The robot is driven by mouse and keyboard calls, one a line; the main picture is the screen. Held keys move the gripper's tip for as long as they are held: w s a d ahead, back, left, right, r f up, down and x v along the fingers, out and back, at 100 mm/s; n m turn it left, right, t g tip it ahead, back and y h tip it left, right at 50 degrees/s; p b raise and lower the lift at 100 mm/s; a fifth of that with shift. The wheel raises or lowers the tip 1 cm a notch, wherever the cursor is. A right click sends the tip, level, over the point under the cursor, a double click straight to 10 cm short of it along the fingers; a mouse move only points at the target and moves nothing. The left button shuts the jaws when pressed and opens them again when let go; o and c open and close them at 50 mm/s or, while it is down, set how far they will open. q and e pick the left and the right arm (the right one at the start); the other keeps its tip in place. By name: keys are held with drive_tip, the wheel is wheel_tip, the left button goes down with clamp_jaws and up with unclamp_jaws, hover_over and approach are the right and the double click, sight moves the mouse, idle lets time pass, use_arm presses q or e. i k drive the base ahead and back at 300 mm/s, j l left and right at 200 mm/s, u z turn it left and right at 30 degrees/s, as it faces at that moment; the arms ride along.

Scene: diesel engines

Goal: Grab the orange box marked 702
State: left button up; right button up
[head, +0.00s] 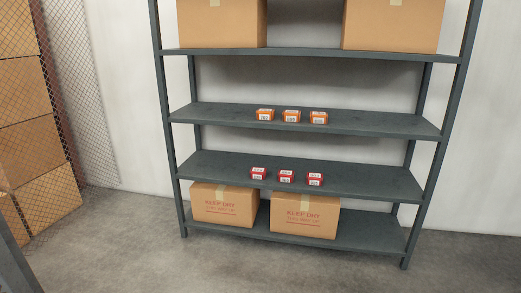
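Three small orange boxes with white labels stand in a row on a middle shelf: a left one (265,114), a middle one (291,116) and a right one (318,117). The label print is too small to read, so I cannot tell which is marked 702. Neither of my grippers is in view.
The dark grey shelf rack (215,113) stands against a pale wall. Three red boxes (286,176) sit one shelf below. Cardboard boxes (305,217) fill part of the bottom and top shelves. A mesh fence (85,90) is at left. The floor in front (300,272) is clear.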

sight(268, 115)
drive_tip(key=i+z, duration=0.1)
drive_tip(key=i, duration=1.6)
